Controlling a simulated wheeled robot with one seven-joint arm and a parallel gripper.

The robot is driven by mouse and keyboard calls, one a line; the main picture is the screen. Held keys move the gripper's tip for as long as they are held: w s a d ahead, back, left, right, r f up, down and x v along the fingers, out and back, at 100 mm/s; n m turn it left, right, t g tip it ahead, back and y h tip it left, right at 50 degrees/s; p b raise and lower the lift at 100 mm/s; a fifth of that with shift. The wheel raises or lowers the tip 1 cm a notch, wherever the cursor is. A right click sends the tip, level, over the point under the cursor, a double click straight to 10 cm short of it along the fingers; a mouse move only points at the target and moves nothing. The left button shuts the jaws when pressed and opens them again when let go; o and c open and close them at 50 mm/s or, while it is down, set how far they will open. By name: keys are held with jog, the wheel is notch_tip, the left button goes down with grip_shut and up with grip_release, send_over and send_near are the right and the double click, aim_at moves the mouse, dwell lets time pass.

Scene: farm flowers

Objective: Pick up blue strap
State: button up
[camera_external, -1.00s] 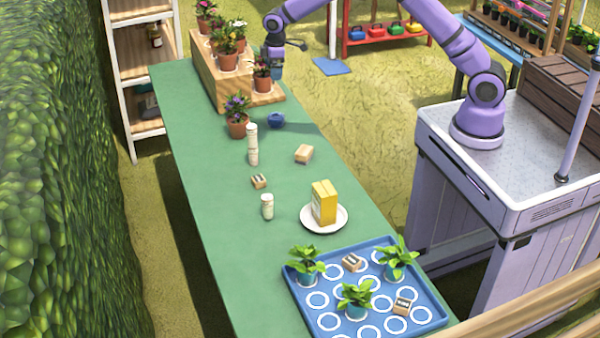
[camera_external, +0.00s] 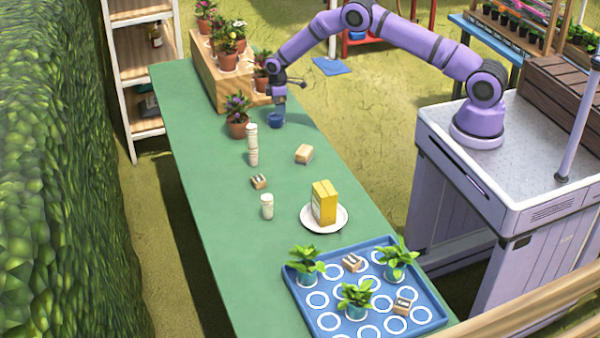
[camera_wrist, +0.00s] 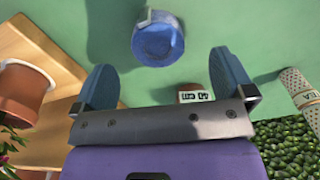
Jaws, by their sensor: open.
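The blue strap (camera_external: 276,120) is a small rolled coil on the green table, beside the purple-flowered pot. In the wrist view the strap (camera_wrist: 158,42) lies beyond and between the fingertips, apart from both. My gripper (camera_wrist: 165,68) is open, with one blue-padded finger at each side and nothing between them. In the external view my gripper (camera_external: 279,100) points down just above the strap and hides part of its top.
A potted purple flower (camera_external: 237,117) stands close to the left of the strap. The wooden stepped stand (camera_external: 223,85) with flower pots is behind it. Table to the strap's right is clear.

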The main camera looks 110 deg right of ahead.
aim_at(276, 120)
jog(key=shift+w+d+f, duration=0.15)
jog(key=shift+f, duration=1.55)
jog(key=shift+w+d+f, duration=0.1)
jog(key=shift+d+f, duration=0.05)
jog(key=shift+f, duration=1.5)
jog(key=c, duration=1.1)
